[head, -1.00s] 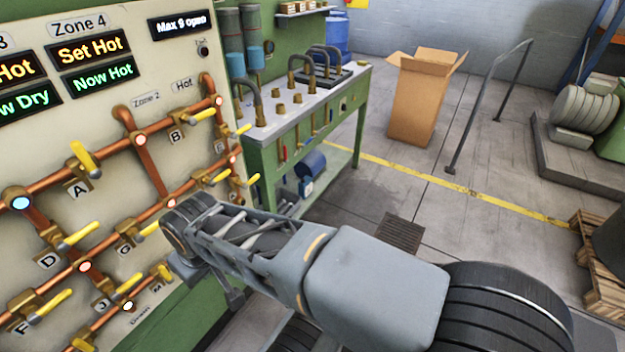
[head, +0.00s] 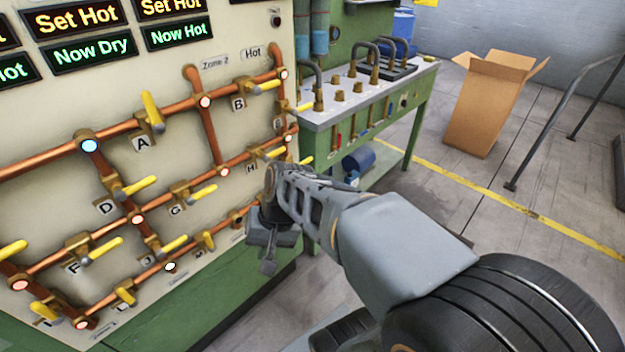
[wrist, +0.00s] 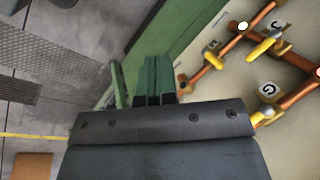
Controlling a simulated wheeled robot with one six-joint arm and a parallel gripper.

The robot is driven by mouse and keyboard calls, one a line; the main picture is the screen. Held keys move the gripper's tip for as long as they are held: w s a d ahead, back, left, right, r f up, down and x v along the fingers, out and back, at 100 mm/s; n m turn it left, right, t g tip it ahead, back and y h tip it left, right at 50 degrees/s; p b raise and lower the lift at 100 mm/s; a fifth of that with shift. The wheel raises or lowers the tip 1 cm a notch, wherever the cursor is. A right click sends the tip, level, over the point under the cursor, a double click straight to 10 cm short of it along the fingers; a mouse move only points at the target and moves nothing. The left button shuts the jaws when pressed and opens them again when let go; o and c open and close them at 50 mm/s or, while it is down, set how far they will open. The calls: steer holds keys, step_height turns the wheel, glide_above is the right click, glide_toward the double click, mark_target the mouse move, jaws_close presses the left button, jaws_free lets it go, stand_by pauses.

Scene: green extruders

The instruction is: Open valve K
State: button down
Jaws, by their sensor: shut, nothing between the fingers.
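The pale panel (head: 60,190) carries copper pipes and several yellow-handled valves with letter labels. I can read A (head: 142,142), B (head: 238,103), D (head: 107,208), G (head: 176,211) and F (head: 73,267). I cannot make out a K label; the labels low on the panel are small and blurred. My gripper (head: 268,262) hangs in front of the panel's lower right edge, apart from the valves. In the wrist view my gripper (wrist: 154,99) is shut and empty. There the G label (wrist: 267,88) and valve handles lie to its right.
A green workbench (head: 345,130) with bent pipes stands right of the panel. An open cardboard box (head: 485,105) stands on the floor beyond. A grey handrail (head: 565,115) is at the right. The floor between bench and box is clear.

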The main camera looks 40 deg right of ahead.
steer(key=w+f+m+y+b, duration=0.5)
steer(key=f+m+y+b, duration=0.1)
steer(key=f+m, duration=0.15)
steer(key=m+t+h+b, duration=0.6)
steer(key=m+t+b, duration=0.9)
steer(key=m+t, duration=0.7)
glide_toward(304, 163)
steer(key=s+d+f+t, duration=0.1)
steer(key=s+d+f, duration=0.2)
steer(key=s+f, duration=0.2)
steer(key=shift+w+a+f+n, duration=0.15)
steer(key=shift+f+n, duration=0.05)
steer(key=shift+n, duration=0.15)
steer(key=b+x, duration=0.2)
steer(key=x, duration=1.2)
